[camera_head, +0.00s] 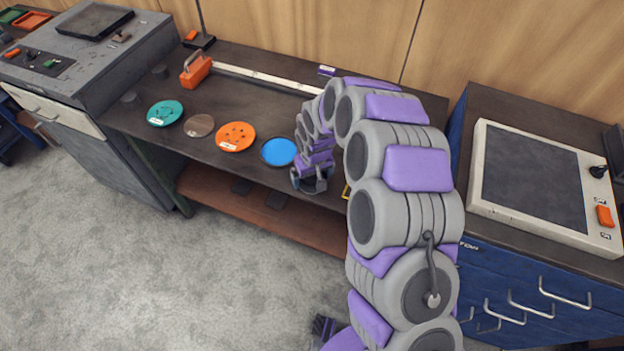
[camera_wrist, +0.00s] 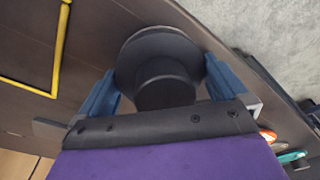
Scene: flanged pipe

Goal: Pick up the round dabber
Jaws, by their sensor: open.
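The round dabber (camera_wrist: 165,80) is a black round disc with a thick round knob on top, seen from above in the wrist view. It stands on the dark bench top. My gripper (camera_wrist: 160,64) is open, with one blue finger on each side of the dabber. I cannot tell whether the fingers touch it. In the head view my gripper (camera_head: 313,184) is low at the bench's front edge, right of the blue disc, and mostly hides the dabber.
On the dark bench (camera_head: 240,92) lie a teal disc (camera_head: 165,113), a clear brownish disc (camera_head: 199,125), an orange disc (camera_head: 235,137) and a blue disc (camera_head: 279,151). An orange-handled tool (camera_head: 195,70) stands behind them. A yellow frame (camera_wrist: 60,55) lies near my gripper.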

